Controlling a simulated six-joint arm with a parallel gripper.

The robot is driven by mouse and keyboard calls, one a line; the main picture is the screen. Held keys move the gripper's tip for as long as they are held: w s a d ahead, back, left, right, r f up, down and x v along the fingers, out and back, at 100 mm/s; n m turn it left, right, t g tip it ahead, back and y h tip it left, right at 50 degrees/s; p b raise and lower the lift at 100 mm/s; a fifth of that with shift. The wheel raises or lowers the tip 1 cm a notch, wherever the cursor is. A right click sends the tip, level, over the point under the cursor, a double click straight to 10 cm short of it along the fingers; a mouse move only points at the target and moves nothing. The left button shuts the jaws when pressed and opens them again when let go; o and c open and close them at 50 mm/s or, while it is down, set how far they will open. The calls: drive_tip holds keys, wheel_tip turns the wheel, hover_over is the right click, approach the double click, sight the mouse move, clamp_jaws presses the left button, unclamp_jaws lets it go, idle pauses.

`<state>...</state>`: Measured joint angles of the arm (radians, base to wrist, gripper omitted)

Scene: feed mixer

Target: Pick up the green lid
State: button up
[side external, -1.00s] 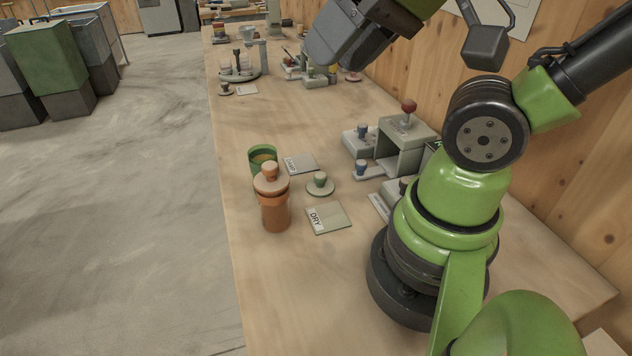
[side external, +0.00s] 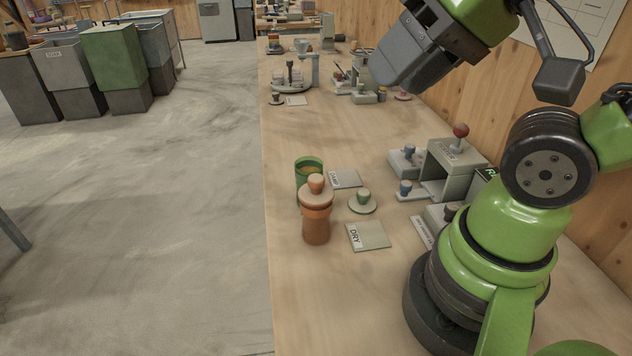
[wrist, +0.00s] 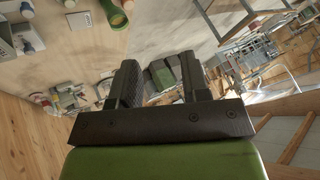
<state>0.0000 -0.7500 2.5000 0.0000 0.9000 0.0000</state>
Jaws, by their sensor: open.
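The green lid (side external: 362,203), a pale disc with a green knob, lies on the bench to the right of the open green canister (side external: 309,174). The canister has brownish contents. An orange canister (side external: 316,228) with its lid on stands in front of it. My gripper (side external: 384,74) is high above the bench, toward the back and well away from the lid. In the wrist view my gripper (wrist: 160,75) has its two fingers apart with nothing between them.
A DRY plate (side external: 370,237) and another labelled plate (side external: 344,178) lie flat near the lid. A grey press-like fixture with a red knob (side external: 460,131) stands to the right, near the wall. More small fixtures (side external: 292,83) stand farther back. The mid-bench is clear.

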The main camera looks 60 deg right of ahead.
drive_tip(key=shift+o, duration=0.2)
idle(0.3)
drive_tip(key=shift+o, duration=1.3)
